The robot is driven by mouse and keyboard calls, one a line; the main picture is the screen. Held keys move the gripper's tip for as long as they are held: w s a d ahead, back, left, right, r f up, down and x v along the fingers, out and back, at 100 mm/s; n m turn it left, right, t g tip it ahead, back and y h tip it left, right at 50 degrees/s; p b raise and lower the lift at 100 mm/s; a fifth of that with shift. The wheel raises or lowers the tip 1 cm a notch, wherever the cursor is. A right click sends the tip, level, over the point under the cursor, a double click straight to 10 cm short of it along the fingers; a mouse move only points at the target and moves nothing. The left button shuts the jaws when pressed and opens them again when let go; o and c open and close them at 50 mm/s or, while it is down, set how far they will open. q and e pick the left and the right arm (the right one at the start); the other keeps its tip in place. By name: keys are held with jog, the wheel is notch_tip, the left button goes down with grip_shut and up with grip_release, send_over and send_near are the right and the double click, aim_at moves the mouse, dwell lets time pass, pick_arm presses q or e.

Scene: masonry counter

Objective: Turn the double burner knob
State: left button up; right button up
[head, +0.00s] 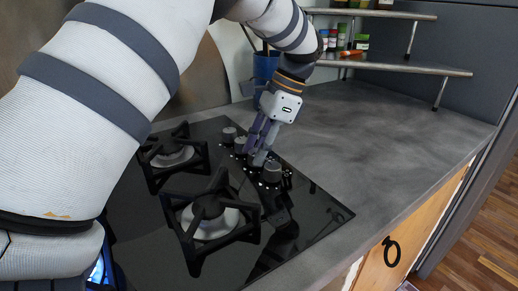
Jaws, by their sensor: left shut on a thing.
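The black glass cooktop (315,205) is set in the counter, with a row of grey round knobs along its right side. My left gripper (259,158) reaches down from above, shut on one knob in the middle of this row. Its fingers hide most of that knob, and its turn angle cannot be told. A nearer knob (272,172) stands just right of the fingertips. A farther knob (229,134) stands to the left. My right gripper is not in view.
Two burners with black grates stand left of the knobs, a near one (210,212) and a far one (172,153). A blue container (266,66) stands behind my gripper. A metal shelf (400,66) with jars is at the back. The grey counter (385,125) at right is clear.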

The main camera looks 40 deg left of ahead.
pick_arm(q)
jog(key=shift+n, duration=0.8)
jog(key=shift+h, duration=0.3)
jog(key=o, duration=0.9)
jog(key=shift+c, duration=0.2)
jog(key=v, duration=0.7)
jog(key=shift+w+r+g, duration=0.15)
jog(key=shift+w+g, duration=0.1)
jog(key=shift+g, duration=0.05)
